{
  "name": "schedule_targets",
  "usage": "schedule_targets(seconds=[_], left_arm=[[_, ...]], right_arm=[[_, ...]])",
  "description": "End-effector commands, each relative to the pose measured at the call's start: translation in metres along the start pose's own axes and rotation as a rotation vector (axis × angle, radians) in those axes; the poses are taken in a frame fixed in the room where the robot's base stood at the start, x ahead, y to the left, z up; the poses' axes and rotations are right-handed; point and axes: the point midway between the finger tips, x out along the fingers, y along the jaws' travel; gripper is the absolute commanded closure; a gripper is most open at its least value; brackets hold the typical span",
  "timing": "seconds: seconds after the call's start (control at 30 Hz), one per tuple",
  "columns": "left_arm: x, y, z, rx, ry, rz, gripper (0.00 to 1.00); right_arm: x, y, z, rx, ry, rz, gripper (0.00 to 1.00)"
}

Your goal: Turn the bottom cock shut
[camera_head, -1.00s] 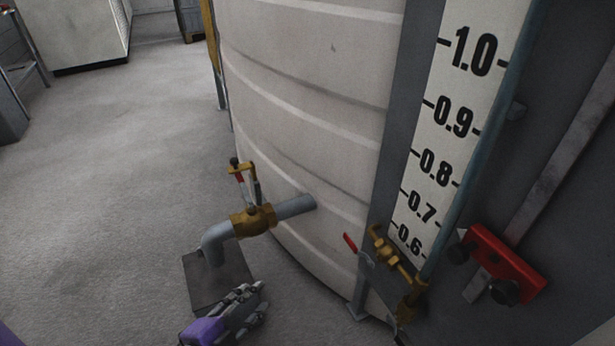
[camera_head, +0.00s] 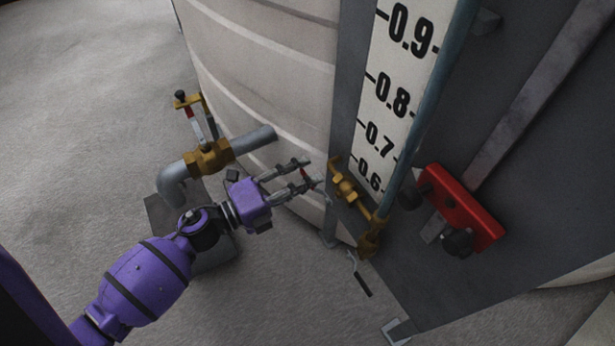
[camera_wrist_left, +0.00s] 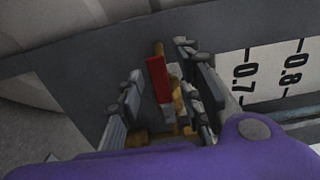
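The brass cock (camera_head: 347,187) sits at the foot of the level gauge, just below the 0.6 mark. Its lever has a red grip (camera_head: 304,174), mostly hidden by my fingers in the head view. In the left wrist view the red grip (camera_wrist_left: 159,78) stands between the two fingers, with a visible gap on each side. My purple left gripper (camera_head: 311,173) reaches in from the left and is open around the lever's red end. The brass cock body (camera_wrist_left: 167,112) shows partly behind it. My right gripper is not in view.
A larger brass valve (camera_head: 208,158) on a grey pipe (camera_head: 250,143) stands close behind my left wrist. The white tank (camera_head: 270,75) curves behind. A red bracket (camera_head: 460,208) with black knobs is at the right. A black-ended lever (camera_head: 359,276) hangs below the cock.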

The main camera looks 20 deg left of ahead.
Motion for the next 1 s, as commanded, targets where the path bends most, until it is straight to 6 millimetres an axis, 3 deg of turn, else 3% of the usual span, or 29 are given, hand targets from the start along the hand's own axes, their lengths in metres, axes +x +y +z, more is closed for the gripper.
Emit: schedule_targets(seconds=[0.37, 0.63, 1.0], left_arm=[[0.0086, -0.0001, 0.0005, -0.001, -0.002, 0.001, 0.66], [0.0084, 0.0000, 0.0005, -0.001, -0.002, 0.001, 1.00], [0.0083, 0.0002, 0.0004, -0.005, -0.002, 0.001, 1.00]], right_arm=[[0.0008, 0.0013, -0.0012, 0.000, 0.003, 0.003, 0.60], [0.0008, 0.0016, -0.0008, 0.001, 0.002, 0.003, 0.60], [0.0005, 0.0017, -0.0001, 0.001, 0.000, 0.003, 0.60]])
